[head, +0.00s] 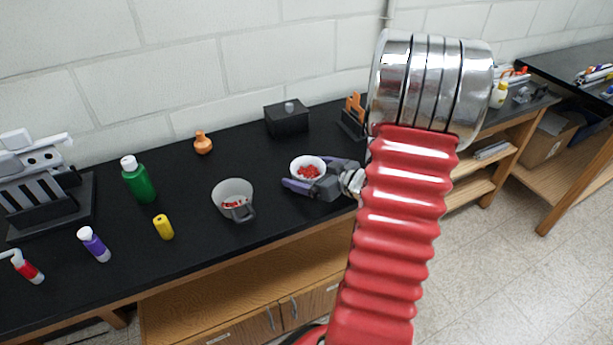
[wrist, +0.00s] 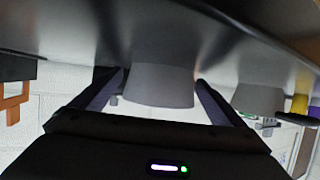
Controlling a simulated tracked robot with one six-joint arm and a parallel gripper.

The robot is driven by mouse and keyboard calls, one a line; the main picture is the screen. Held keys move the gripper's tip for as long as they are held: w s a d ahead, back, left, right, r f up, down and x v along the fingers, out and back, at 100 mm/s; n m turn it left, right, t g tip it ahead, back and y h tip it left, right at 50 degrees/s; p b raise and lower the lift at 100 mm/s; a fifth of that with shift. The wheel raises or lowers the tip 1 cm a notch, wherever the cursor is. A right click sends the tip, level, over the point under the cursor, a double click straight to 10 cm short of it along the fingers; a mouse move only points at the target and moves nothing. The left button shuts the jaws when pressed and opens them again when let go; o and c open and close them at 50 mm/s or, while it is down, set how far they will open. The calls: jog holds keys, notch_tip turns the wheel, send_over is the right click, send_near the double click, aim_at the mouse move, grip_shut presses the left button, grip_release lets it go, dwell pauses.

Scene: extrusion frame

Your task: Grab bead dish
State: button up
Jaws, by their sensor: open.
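The bead dish (head: 308,161) is a small white bowl holding red beads on the black bench top, near the middle of the head view. My gripper (head: 305,172) is open, with one purple-grey finger on each side of the dish. In the wrist view, which is upside down, the dish (wrist: 158,88) shows as a grey rounded shape between the two dark fingers of my gripper (wrist: 160,80). Whether either finger touches it cannot be told. My red arm hides part of the bench to the right.
A grey mug (head: 233,190) with red bits inside stands left of the dish. A yellow bottle (head: 163,227), green bottle (head: 138,180) and purple bottle (head: 94,244) stand farther left. A black box (head: 287,118) and an orange-handled item (head: 354,116) stand behind. Bench between mug and box is clear.

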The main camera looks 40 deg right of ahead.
aim_at(308, 177)
jog(key=shift+c, duration=0.2)
jog(key=c, duration=1.1)
notch_tip(308, 177, up, 10)
dwell(0.5)
dwell(0.5)
